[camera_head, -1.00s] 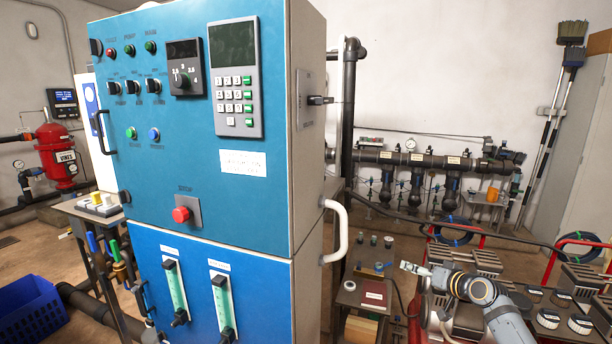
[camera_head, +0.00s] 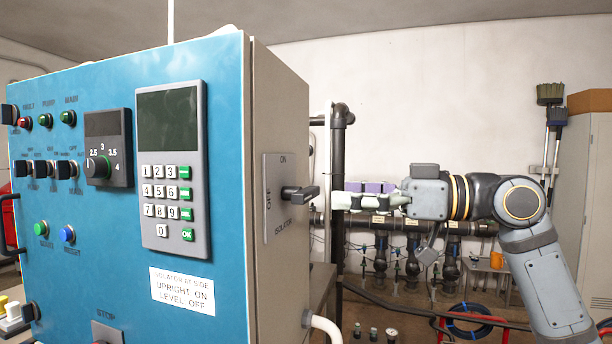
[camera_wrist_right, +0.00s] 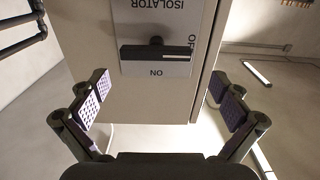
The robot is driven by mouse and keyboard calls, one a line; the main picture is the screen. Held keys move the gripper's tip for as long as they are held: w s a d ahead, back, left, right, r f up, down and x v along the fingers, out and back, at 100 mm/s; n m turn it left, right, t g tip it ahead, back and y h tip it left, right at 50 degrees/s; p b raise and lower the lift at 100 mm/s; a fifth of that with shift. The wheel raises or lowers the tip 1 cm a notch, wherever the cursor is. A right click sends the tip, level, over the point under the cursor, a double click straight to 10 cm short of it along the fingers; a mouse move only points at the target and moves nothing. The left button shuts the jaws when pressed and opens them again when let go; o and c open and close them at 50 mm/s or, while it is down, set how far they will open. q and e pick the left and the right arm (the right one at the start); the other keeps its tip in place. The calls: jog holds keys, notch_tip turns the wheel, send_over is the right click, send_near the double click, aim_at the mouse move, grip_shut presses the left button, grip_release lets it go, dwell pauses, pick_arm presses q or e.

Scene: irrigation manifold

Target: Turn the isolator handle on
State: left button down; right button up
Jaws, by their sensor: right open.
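The isolator handle (camera_head: 300,194) is a dark bar on a grey plate (camera_head: 275,197) on the right side of the blue control cabinet (camera_head: 130,180). It lies level, and the plate's ON mark is above it. In the right wrist view the handle (camera_wrist_right: 155,53) appears with the plate's lettering upside down. My right gripper (camera_head: 343,200) is open and empty, just right of the handle in the head view. In the wrist view its fingertips (camera_wrist_right: 160,92) are spread wide, with the handle beyond and between them, apart from both. My left gripper is not in view.
A cabinet label (camera_head: 182,291) reads upright on, level off. A dark vertical pipe (camera_head: 338,180) and the black manifold (camera_head: 400,225) stand behind. The space around my right gripper looks clear.

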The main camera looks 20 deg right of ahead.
aim_at(313, 192)
jog(key=p+x, duration=0.1)
jog(key=x, duration=0.1)
jog(key=p+x, duration=0.1)
jog(key=x, duration=0.1)
jog(key=shift+w+d+r, duration=0.2)
jog(key=shift+w, duration=0.15)
jog(key=shift+p+x, duration=0.4)
jog(key=shift+x, duration=0.5)
jog(key=shift+a+f, duration=0.15)
jog(key=shift+a, duration=0.1)
jog(key=shift+w+f, duration=0.1)
jog(key=shift+f, duration=0.05)
jog(key=shift+c, duration=0.4)
jog(key=c, duration=0.8)
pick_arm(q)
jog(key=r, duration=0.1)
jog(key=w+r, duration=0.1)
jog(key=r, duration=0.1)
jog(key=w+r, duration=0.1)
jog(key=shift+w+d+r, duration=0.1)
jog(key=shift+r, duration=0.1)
